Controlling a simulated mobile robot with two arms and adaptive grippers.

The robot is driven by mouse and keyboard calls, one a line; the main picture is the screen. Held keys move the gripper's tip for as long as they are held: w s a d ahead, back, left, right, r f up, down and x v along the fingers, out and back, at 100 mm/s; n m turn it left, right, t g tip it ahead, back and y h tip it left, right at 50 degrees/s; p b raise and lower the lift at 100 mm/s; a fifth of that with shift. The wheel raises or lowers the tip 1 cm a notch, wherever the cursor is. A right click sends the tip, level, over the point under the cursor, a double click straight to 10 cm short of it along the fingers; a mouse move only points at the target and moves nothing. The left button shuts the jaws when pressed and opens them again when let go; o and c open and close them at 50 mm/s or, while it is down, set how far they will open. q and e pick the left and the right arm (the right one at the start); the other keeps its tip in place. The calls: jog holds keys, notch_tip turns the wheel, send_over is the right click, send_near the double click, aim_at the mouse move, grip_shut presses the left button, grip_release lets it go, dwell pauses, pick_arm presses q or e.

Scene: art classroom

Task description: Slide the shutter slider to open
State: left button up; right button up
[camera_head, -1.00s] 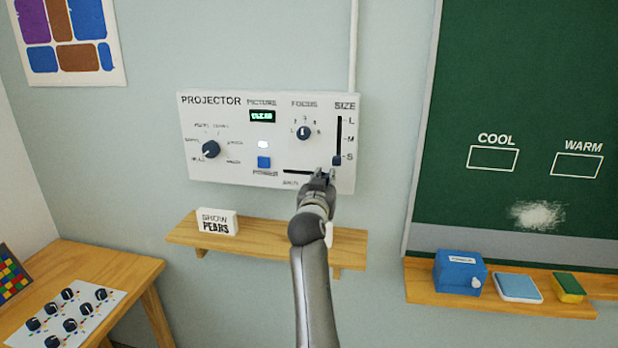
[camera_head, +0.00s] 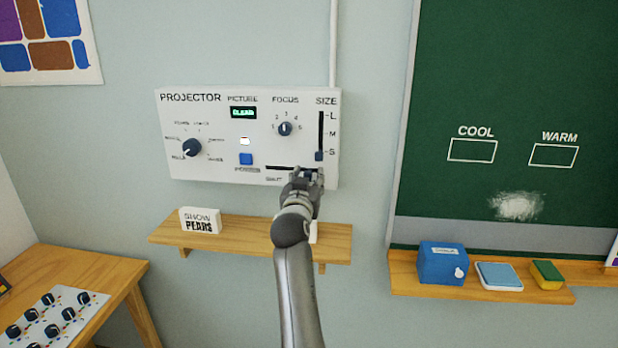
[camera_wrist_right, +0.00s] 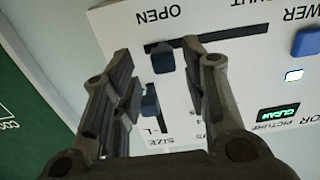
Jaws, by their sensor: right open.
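The white projector panel (camera_head: 205,165) hangs on the wall. Its horizontal shutter slot (camera_head: 278,167) runs along the lower right, with the right end behind my right gripper (camera_head: 305,174) in the head view. In the wrist view, upside down, the dark blue shutter slider (camera_wrist_right: 162,58) sits near the slot end marked OPEN, away from SHUT. My right gripper (camera_wrist_right: 158,52) is open, its fingers on either side of the slider with visible gaps. My left gripper is not in view.
The size slider (camera_head: 319,156) stands at S, just above my gripper. The blue power button (camera_head: 246,159) is left of it. A wooden shelf (camera_head: 255,235) with a "SHOW PEARS" card (camera_head: 200,220) lies below. A chalkboard (camera_head: 510,80) is at right.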

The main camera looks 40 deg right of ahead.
jog(key=v, duration=0.6)
jog(key=shift+d, duration=0.1)
dwell(0.3)
